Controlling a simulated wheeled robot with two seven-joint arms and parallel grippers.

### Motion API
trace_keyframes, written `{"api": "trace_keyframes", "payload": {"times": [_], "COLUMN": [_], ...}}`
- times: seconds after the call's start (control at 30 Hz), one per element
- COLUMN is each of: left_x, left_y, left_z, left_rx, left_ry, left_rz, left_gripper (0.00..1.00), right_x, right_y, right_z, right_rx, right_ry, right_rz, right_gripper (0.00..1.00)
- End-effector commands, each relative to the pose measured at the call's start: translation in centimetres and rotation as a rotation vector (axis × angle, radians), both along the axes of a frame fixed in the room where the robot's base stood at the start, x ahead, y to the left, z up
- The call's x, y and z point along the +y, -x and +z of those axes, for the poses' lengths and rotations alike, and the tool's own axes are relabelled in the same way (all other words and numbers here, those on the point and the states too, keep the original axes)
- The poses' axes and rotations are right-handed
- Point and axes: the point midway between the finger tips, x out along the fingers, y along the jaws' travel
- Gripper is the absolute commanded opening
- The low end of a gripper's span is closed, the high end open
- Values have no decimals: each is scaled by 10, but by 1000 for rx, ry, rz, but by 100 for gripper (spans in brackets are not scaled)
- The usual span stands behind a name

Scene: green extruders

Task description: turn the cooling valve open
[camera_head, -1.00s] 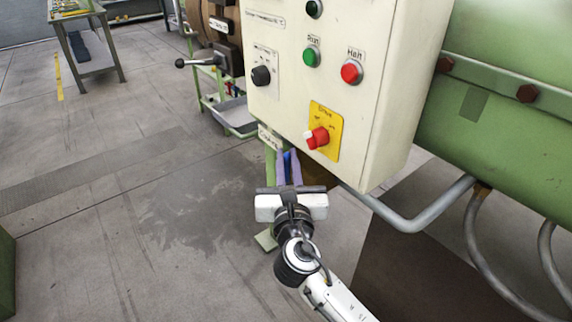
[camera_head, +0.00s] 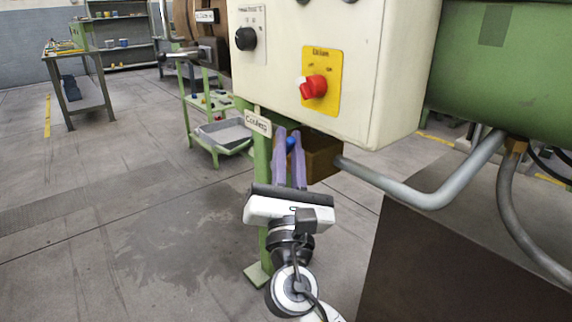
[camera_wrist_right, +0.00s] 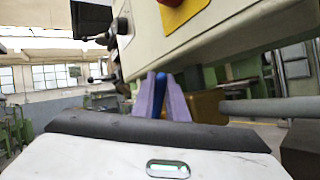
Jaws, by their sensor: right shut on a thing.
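The cooling valve shows as a small blue handle (camera_head: 291,142) below the white control box, beside a cream label that seems to read "Cooling" (camera_head: 257,123) on a green post. My right gripper (camera_head: 290,145) is below the box, with its two purple fingers pointing up and away, shut on the blue handle between their tips. In the right wrist view the blue handle (camera_wrist_right: 161,82) shows between the purple fingers (camera_wrist_right: 161,95). The fingers hide much of the handle, and its turn angle is hard to tell. My left gripper is not in view.
The white control box (camera_head: 375,100) hangs just above the fingers, with a red switch (camera_head: 314,87) and a black knob (camera_head: 246,38). A grey pipe (camera_head: 430,198) bends at the right. A green cart (camera_head: 215,150) stands behind left. Floor at left is clear.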

Motion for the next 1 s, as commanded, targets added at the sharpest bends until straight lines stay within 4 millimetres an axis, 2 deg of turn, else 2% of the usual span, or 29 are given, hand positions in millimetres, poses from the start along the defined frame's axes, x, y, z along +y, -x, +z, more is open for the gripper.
{"api": "trace_keyframes", "payload": {"times": [0.03, 0.63, 0.67, 0.73, 0.77, 1.0], "left_x": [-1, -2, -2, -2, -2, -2], "left_y": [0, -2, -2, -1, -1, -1], "left_z": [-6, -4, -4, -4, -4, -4], "left_rx": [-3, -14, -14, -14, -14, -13], "left_ry": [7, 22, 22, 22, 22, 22], "left_rz": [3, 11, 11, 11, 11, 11], "left_gripper": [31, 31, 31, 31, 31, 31], "right_x": [0, -1, -1, -1, -1, -1], "right_y": [0, 1, 1, 1, 1, 2], "right_z": [-6, -3, -3, -3, -3, -2], "right_rx": [-6, -24, -25, -25, -25, -27], "right_ry": [-5, -21, -21, -21, -21, -21], "right_rz": [0, 2, 1, 1, 1, 1], "right_gripper": [0, 0, 18, 30, 32, 32]}}
